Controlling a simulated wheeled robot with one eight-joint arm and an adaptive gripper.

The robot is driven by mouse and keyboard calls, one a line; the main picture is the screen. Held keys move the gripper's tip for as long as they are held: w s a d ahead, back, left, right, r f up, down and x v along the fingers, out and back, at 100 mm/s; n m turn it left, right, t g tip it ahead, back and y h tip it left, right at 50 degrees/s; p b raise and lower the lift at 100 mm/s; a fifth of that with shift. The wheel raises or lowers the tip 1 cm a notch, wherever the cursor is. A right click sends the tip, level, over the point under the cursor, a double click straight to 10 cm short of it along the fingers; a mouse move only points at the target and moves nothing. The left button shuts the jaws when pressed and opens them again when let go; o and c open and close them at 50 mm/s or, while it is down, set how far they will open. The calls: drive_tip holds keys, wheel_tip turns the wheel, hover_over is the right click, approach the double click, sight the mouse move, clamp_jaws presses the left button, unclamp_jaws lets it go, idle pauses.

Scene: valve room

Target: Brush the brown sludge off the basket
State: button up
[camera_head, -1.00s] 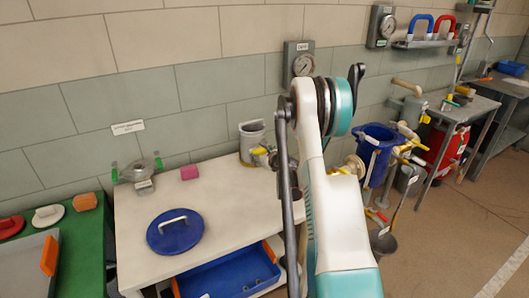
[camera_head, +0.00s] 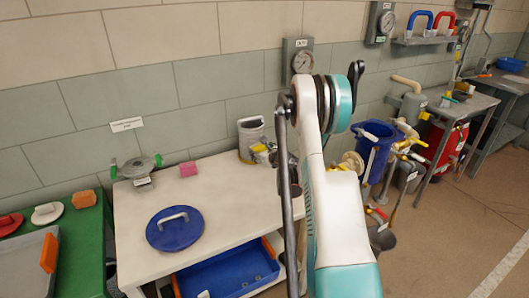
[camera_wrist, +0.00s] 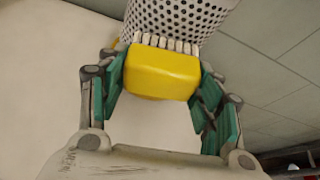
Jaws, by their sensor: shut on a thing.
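The basket (camera_wrist: 180,18) is a white cylinder with dark round holes. It stands at the back of the white table, where it also shows in the head view (camera_head: 250,132). My gripper (camera_wrist: 153,85) is shut on a yellow brush (camera_wrist: 160,74), with teal finger pads on both sides of its block. White bristles (camera_wrist: 168,43) point at the basket's lower wall and appear to touch it. In the head view the yellow brush (camera_head: 262,148) is by the basket's front right, and my arm hides most of the gripper. I cannot make out brown sludge on the visible wall.
On the white table (camera_head: 225,222) are a blue lid (camera_head: 175,228), a pink block (camera_head: 188,169) and a metal fitting with green handles (camera_head: 137,169). A blue tray (camera_head: 228,272) sits below. A gauge (camera_head: 302,62) hangs on the wall behind. Valves and a blue bucket (camera_head: 374,146) stand right.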

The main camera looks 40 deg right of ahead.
drive_tip(key=shift+w+a, duration=0.1)
drive_tip(key=shift+a, duration=0.3)
drive_tip(key=shift+s+d, duration=0.2)
drive_tip(key=shift+d, duration=0.5)
drive_tip(key=shift+s+d, duration=0.15)
drive_tip(key=shift+d, duration=0.5)
drive_tip(key=shift+s+a, duration=0.25)
drive_tip(key=shift+s, duration=0.75)
drive_tip(key=shift+s+a, duration=0.2)
drive_tip(key=shift+s, duration=0.75)
drive_tip(key=shift+s+a, duration=0.25)
drive_tip(key=shift+s, duration=0.75)
drive_tip(key=shift+s, duration=0.1)
drive_tip(key=shift+s+a, duration=0.2)
drive_tip(key=shift+s, duration=0.7)
drive_tip(key=shift+s+a, duration=0.15)
drive_tip(key=shift+s, duration=0.3)
